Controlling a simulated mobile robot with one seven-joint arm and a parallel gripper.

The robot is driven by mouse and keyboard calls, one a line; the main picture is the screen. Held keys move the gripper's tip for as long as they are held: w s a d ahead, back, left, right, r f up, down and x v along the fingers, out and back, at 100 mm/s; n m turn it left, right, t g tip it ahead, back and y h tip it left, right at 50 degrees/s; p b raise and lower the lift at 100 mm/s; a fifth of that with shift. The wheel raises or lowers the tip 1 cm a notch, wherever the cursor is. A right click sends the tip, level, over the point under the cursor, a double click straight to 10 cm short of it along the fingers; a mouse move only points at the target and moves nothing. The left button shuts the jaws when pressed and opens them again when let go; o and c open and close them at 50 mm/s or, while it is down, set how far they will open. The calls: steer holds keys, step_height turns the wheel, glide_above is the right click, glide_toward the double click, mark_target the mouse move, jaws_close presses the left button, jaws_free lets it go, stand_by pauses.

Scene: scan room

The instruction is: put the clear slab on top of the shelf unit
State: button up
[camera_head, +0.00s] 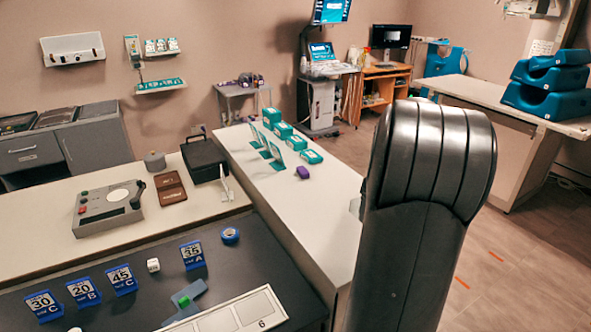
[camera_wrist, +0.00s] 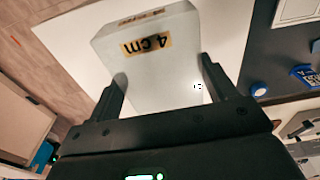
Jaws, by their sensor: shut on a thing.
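My gripper (camera_wrist: 165,72) is shut on a pale, greyish-white slab (camera_wrist: 158,88) with a tan label reading "4 cm". One finger is on each side of the slab. The slab is over the white tabletop in the wrist view; I cannot tell the height between them. In the head view my arm hides the gripper and nearly all of the slab. A wooden unit with shelves (camera_head: 387,71) stands against the far wall and carries a monitor; I cannot tell whether it is the shelf unit meant.
The white table (camera_head: 310,215) holds teal boxes and a purple item (camera_head: 303,172). The dark worktop (camera_head: 262,270) has blue number markers and a blue tape roll (camera_head: 230,235). A bench (camera_head: 470,92) with teal cushions stands at right. Open floor lies between.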

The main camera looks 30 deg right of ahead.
steer(key=shift+s+d+r, duration=0.2)
steer(key=shift+s+d, duration=0.1)
steer(key=shift+d, duration=0.15)
steer(key=shift+s+d+r, duration=0.2)
steer(key=shift+s+d, duration=0.05)
steer(key=shift+d, duration=0.2)
steer(key=w+a+f, duration=0.1)
steer(key=w+f, duration=0.1)
steer(key=w, duration=0.1)
steer(key=w+a+f, duration=0.2)
steer(key=w, duration=0.2)
steer(key=w+a+f, duration=0.1)
steer(key=w+f, duration=0.2)
steer(key=shift+w+a, duration=0.15)
steer(key=shift+a, duration=0.15)
steer(key=shift+f, duration=1.95)
steer(key=shift+f, duration=0.15)
steer(key=o, duration=1.3)
steer(key=shift+o, duration=0.2)
